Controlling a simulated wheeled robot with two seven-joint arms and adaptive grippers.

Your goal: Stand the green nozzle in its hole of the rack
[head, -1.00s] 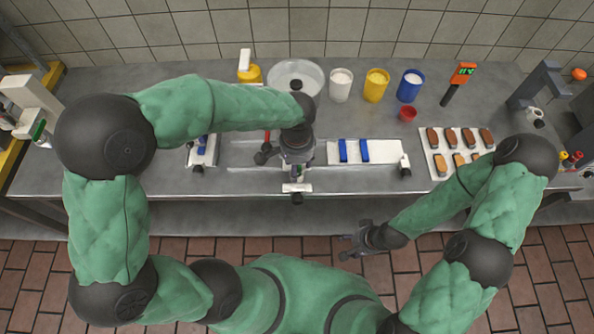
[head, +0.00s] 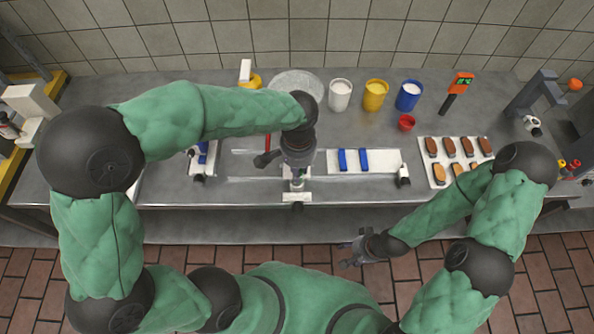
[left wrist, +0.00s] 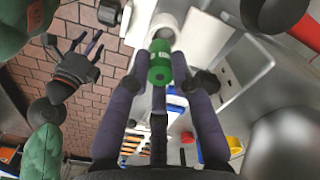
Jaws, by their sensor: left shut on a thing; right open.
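My left gripper (head: 297,180) is shut on the green nozzle (left wrist: 160,68), which shows between its two fingertips in the left wrist view. In the head view the gripper and arm mostly hide the nozzle. A white piece (head: 295,197), probably part of the rack, lies right under this gripper at the table's front edge. A white rounded part (left wrist: 163,24) shows just past the nozzle in the wrist view. I cannot tell whether the nozzle is in a hole. My right gripper (head: 350,252) is open and empty over the floor in front of the table.
A white board with blue strips (head: 351,160) lies right of the left gripper.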

